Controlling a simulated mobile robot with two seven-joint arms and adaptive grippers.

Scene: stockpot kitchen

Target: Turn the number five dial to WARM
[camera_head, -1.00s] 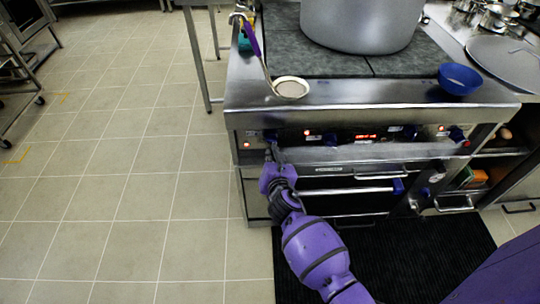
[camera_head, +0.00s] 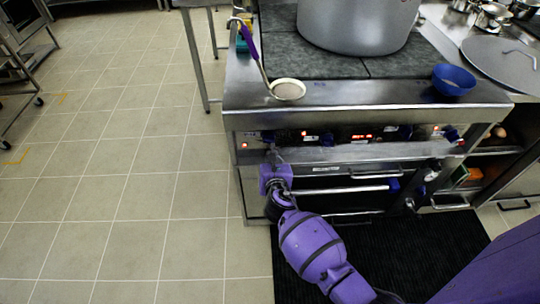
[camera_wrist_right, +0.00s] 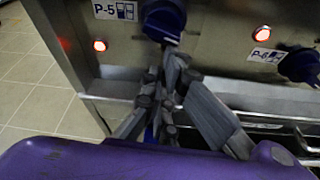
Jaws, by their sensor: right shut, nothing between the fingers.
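The number five dial is a dark blue knob (camera_wrist_right: 163,20) beside the P-5 label (camera_wrist_right: 115,10) at the top of the right wrist view. In the head view it is small and partly hidden by my gripper at the left end of the stove's front panel. My right gripper (camera_wrist_right: 172,68) is shut and empty, its fingertips just below the knob; I cannot tell whether they touch it. In the head view the right gripper (camera_head: 271,152) is at the panel's left end. The dial's exact setting is too small to read. My left gripper is not in view.
The P-6 dial (camera_wrist_right: 300,65) is to the right, with a lit red lamp (camera_wrist_right: 262,33) near it. Oven handles (camera_head: 350,190) lie below the panel. A ladle (camera_head: 287,89), a blue bowl (camera_head: 454,79) and a stockpot (camera_head: 358,25) stand on top.

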